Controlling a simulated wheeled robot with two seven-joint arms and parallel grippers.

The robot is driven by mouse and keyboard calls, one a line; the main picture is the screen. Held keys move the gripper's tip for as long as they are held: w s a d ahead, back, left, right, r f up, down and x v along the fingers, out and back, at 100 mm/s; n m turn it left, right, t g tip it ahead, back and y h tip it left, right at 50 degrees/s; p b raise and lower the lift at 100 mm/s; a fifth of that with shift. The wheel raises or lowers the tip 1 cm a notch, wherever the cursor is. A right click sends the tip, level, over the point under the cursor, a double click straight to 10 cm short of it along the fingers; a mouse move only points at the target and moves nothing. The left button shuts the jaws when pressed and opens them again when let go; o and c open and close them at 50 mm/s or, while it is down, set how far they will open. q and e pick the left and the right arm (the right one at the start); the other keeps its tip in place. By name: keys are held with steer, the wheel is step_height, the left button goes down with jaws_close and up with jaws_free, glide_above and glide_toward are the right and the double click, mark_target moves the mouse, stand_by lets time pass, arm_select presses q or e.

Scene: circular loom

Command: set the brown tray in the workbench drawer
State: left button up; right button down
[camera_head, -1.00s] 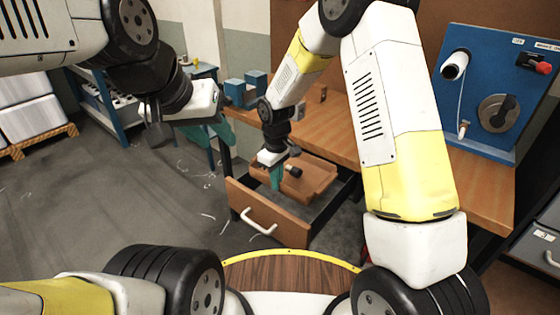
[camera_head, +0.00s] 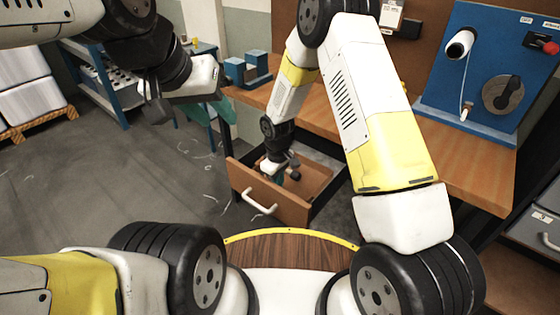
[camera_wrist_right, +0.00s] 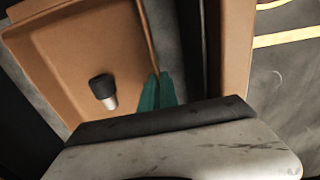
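The brown tray (camera_head: 312,178) is inside the pulled-out workbench drawer (camera_head: 268,200), low between its walls. In the right wrist view the tray (camera_wrist_right: 70,55) fills the left side, beside the drawer's front panel (camera_wrist_right: 234,50). My right gripper (camera_head: 277,178) reaches down behind the drawer front. In the wrist view its teal fingers (camera_wrist_right: 158,92) are close together on the tray's near wall, one on each side of it. The head view mostly hides these fingertips. My left gripper (camera_head: 213,112) is empty and open, left of the drawer and above the floor.
A small black-and-grey piece (camera_wrist_right: 103,90) lies in the tray. The wooden workbench top (camera_head: 330,122) is above the drawer and carries a blue block fixture (camera_head: 247,72) and a blue panel with a crank (camera_head: 490,75). The floor left of the drawer is clear.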

steer(key=shift+f, duration=0.3)
steer(key=shift+f, duration=0.25)
